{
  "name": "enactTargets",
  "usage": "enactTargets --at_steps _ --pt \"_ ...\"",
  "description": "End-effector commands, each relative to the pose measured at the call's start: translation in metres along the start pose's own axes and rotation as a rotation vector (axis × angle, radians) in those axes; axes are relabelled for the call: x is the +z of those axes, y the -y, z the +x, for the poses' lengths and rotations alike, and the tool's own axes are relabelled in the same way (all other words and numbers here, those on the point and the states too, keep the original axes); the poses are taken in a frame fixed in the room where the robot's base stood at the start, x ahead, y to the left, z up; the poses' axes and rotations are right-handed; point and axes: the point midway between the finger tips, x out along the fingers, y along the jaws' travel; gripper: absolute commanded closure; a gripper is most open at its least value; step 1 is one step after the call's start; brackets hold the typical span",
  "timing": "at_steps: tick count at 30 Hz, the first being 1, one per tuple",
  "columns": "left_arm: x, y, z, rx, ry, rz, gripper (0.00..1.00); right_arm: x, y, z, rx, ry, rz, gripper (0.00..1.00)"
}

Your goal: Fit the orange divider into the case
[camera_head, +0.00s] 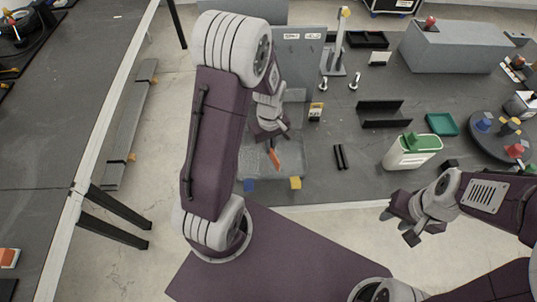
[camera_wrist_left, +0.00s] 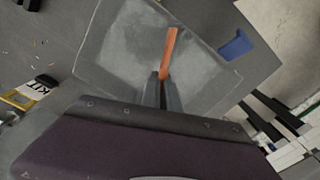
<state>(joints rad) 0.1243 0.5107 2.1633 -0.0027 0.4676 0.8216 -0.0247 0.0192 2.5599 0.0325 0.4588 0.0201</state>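The orange divider (camera_head: 275,158) is a thin flat strip. It also shows in the left wrist view (camera_wrist_left: 169,50), running from between my left gripper's fingertips (camera_wrist_left: 162,88) over the floor of the grey case (camera_wrist_left: 105,65). The fingers are close together, with the divider's near end at their tips. In the head view my left gripper (camera_head: 270,134) points down over the grey case (camera_head: 290,165), and the divider hangs tilted below it. Whether the divider touches the case floor is unclear. My right gripper (camera_head: 405,221) is open and empty, away from the case.
A blue block (camera_head: 249,185) and a yellow block (camera_head: 295,183) are at the case's near side. Two black rods (camera_head: 341,157), a white container with a green top (camera_head: 412,152) and a black tray (camera_head: 384,113) stand to the right.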

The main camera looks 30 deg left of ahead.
Motion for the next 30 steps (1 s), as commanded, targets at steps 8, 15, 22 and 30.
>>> enactTargets --at_steps 8,15,22,30 --pt "0.001 0.001 0.03 -0.003 0.003 0.001 1.0 0.0 0.0 0.004 0.0 0.0 0.0 0.64" --pt "0.0 -0.001 0.041 0.001 -0.001 0.001 1.0 0.001 0.0 0.004 0.0 0.0 0.0 0.64" --pt "0.0 0.0 0.045 0.001 -0.001 0.001 1.0 0.001 0.0 0.007 0.0 0.0 0.0 0.64" --pt "0.0 0.0 0.044 0.001 -0.001 0.001 0.74 0.001 0.0 0.006 0.0 0.0 0.0 0.64"
